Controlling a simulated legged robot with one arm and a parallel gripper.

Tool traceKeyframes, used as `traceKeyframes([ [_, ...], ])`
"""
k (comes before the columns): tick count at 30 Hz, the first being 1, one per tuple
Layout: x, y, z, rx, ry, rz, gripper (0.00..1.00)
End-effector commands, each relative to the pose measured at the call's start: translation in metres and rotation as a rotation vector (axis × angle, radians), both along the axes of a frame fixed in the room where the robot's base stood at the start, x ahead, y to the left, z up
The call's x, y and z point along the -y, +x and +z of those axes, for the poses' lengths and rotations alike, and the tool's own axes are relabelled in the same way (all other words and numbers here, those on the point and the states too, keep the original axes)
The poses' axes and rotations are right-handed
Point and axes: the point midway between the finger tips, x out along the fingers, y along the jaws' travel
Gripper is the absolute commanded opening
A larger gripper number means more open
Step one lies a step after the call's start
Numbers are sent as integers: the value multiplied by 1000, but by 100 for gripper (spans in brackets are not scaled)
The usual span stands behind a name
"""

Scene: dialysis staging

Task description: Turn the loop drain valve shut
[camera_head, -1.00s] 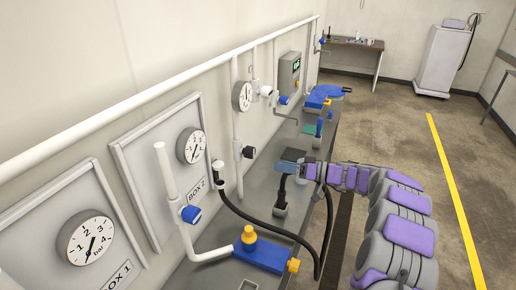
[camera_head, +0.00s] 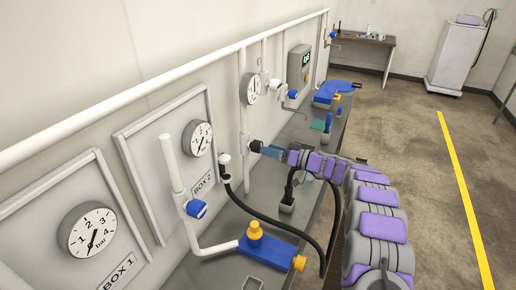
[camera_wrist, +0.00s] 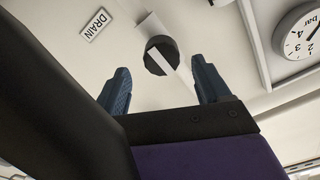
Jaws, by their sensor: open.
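The drain valve is a round black knob (camera_wrist: 158,54) with a pale bar across it, on a white pipe by the wall, near a "DRAIN" label (camera_wrist: 94,25). In the head view its dark body (camera_head: 254,143) shows on the vertical pipe, just left of my gripper (camera_head: 268,150). In the wrist view my gripper's blue fingers (camera_wrist: 162,80) are apart, and the knob appears between and just beyond their tips. I cannot tell whether the fingers touch it. Nothing is held.
Gauges hang on the wall, one (camera_wrist: 300,32) right of the knob in the wrist view. A blue pump-like unit (camera_head: 268,252) with yellow caps and a black hose (camera_head: 270,230) lie on the grey bench. A white pipe with a blue valve (camera_head: 196,209) stands at left.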

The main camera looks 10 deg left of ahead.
Motion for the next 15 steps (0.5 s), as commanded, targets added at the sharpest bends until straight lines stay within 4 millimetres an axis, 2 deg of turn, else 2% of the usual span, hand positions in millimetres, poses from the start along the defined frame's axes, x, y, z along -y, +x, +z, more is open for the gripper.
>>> traceKeyframes([
  [6, -35, 12, -1, -1, 1, 3, 76],
  [15, -53, 19, 1, 0, 2, 0, 76],
])
